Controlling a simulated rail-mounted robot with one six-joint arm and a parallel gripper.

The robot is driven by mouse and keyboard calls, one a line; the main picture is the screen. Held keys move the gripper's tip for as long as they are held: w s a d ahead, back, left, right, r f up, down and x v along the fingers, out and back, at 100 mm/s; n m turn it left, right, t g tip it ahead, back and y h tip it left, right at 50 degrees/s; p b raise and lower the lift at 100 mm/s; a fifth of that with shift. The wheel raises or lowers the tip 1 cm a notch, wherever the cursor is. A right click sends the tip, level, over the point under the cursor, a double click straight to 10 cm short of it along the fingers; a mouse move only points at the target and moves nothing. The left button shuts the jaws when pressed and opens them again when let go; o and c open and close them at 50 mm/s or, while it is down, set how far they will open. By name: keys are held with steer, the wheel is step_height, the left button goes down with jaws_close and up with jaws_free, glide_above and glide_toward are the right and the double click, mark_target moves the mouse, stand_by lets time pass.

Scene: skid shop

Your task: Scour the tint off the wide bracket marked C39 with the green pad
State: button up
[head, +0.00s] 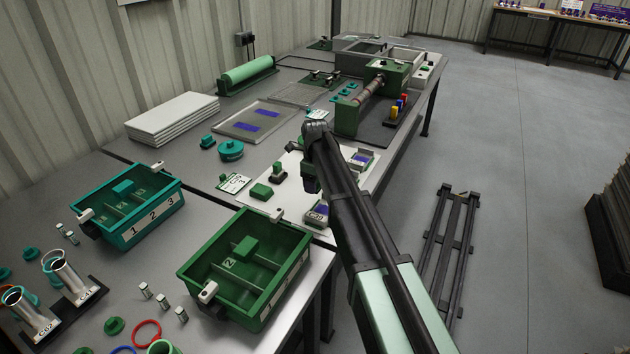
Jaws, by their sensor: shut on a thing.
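A grey bracket with a dark purple face (317,213) sits near the front edge of the white sheet; its small white label seems to read C39. My gripper (311,184) points down just above and behind this bracket, partly behind my own arm. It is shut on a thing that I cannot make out. A second grey bracket with purple tint (361,158) lies to the right, beyond my arm. A low green block (261,191) and a green piece with an upright knob (279,174) stand on the sheet, left of my gripper; I cannot tell whether either is the pad.
A printed card (234,183) lies left of the green block. A green divided bin (245,310) and a teal bin (128,243) stand nearer on the bench. A green machine with a roller (372,95) stands behind my gripper.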

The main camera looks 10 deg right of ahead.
mark_target(315, 209)
steer(key=shift+s+a, duration=0.2)
steer(key=shift+s, duration=0.05)
steer(key=shift+w+d+f, duration=0.2)
steer(key=shift+w+f, duration=0.05)
steer(key=shift+f, duration=0.15)
step_height(315, 209, down, 7)
steer(key=b, duration=0.8)
steer(key=shift+f, duration=0.15)
steer(key=shift+s+d+r+p, duration=0.25)
steer(key=shift+s+d+p, duration=0.05)
steer(key=shift+s+d, duration=1.1)
steer(key=shift+d, duration=0.25)
steer(key=shift+s+d, duration=0.75)
steer(key=shift+d, duration=0.3)
steer(key=shift+w, duration=0.15)
steer(key=shift+w+a, duration=0.6)
steer(key=shift+a, duration=0.25)
steer(key=shift+w+a, duration=0.65)
steer(key=shift+a, duration=0.2)
steer(key=shift+w+a, duration=0.6)
steer(key=shift+a, duration=0.25)
steer(key=shift+w+a+r+p, duration=0.15)
steer(key=shift+a+r+p, duration=0.05)
steer(key=shift+r+p, duration=0.1)
step_height(315, 209, up, 7)
steer(key=p, duration=0.7)
steer(key=shift+f, duration=0.2)
